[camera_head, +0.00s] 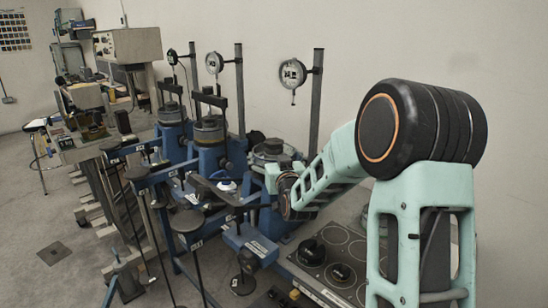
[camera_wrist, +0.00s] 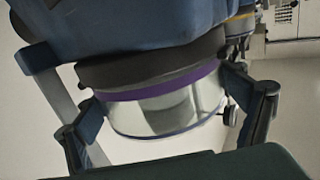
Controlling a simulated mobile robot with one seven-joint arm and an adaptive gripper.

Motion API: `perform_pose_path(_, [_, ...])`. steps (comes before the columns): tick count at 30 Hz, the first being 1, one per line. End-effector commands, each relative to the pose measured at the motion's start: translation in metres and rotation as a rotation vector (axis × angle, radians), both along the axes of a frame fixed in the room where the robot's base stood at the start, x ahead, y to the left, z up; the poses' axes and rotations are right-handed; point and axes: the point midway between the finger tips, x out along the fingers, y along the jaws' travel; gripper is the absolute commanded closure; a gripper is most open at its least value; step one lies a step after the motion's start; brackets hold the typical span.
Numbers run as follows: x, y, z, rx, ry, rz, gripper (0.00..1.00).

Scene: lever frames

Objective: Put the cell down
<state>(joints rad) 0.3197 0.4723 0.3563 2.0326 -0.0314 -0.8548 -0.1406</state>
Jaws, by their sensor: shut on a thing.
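The cell (camera_wrist: 160,112) is a clear round body with a purple band and a dark grey ring, slightly tilted in the wrist view. My gripper (camera_wrist: 165,104) is shut on it, one finger at each side. A blue body (camera_wrist: 130,30) fills the top of the wrist view, right against the dark ring; I cannot tell whether the cell rests on it. In the head view my arm reaches to the nearest blue lever frame (camera_head: 290,222). My fingers are hidden there, and a round grey top (camera_head: 270,148) shows just beyond my wrist.
Two more blue lever frames (camera_head: 208,160) stand farther back, with dial gauges (camera_head: 214,63) on posts above. A grey panel (camera_head: 318,288) with round recesses and black knobs lies at front right. Long levers with round hanger plates (camera_head: 188,221) jut out to the left.

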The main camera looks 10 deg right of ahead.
Motion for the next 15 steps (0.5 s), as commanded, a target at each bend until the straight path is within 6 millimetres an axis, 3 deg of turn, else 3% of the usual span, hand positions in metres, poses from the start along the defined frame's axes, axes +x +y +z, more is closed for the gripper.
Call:
perform_pose_path(4, [0.0008,0.0001,0.0012,-0.001,-0.010,0.000,0.69])
perform_pose_path(5, [0.0000,0.0000,-0.0026,0.000,0.000,0.000,0.09])
perform_pose_path(8, [0.0000,0.0000,-0.0021,0.000,0.001,0.000,0.00])
perform_pose_path(15, [-0.0001,0.0000,-0.0020,0.000,0.001,0.000,0.00])
